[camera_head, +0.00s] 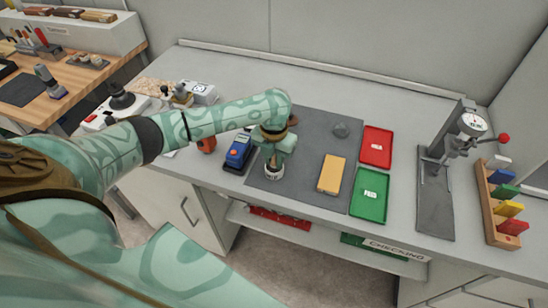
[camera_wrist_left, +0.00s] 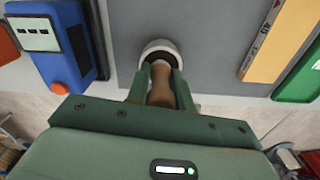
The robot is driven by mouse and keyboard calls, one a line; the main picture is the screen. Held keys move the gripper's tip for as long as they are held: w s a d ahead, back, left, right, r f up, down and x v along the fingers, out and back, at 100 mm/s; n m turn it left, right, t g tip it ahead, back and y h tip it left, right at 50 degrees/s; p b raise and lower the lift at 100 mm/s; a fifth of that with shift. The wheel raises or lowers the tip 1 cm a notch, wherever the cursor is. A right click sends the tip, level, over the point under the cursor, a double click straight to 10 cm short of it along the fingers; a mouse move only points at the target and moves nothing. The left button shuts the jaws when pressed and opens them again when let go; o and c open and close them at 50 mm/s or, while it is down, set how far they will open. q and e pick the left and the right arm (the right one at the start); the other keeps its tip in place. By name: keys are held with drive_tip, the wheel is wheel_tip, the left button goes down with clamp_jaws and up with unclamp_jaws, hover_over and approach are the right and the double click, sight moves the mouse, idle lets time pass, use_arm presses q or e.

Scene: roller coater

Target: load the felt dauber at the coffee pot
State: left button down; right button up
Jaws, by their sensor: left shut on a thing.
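My left gripper (camera_head: 274,152) points down over the grey mat and is shut on the felt dauber. The dauber's brown handle (camera_wrist_left: 161,82) stands between the two green fingers in the left wrist view (camera_wrist_left: 160,88). The coffee pot (camera_head: 273,172) is a small white round pot near the mat's front left. In the left wrist view its white rim (camera_wrist_left: 148,46) surrounds a dark opening. The dauber's lower end is at this opening, and its felt tip is hidden. I cannot tell how deep it sits. My right gripper is not in view.
A blue device (camera_head: 239,151) stands left of the grey mat (camera_head: 300,130). A yellow block (camera_head: 332,174) lies right of the pot. Red (camera_head: 376,142) and green (camera_head: 370,207) trays, a dial gauge stand (camera_head: 436,190) and a rack of coloured pieces (camera_head: 489,208) stand farther right.

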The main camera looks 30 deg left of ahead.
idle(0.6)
use_arm(q)
drive_tip(key=shift+f+p, duration=0.15)
drive_tip(key=shift+p, duration=0.15)
idle(0.5)
drive_tip(key=shift+r+p, duration=0.45)
wheel_tip(320, 180, up, 6)
drive_tip(key=p, duration=0.7)
drive_tip(key=shift+r, duration=0.15)
idle(0.4)
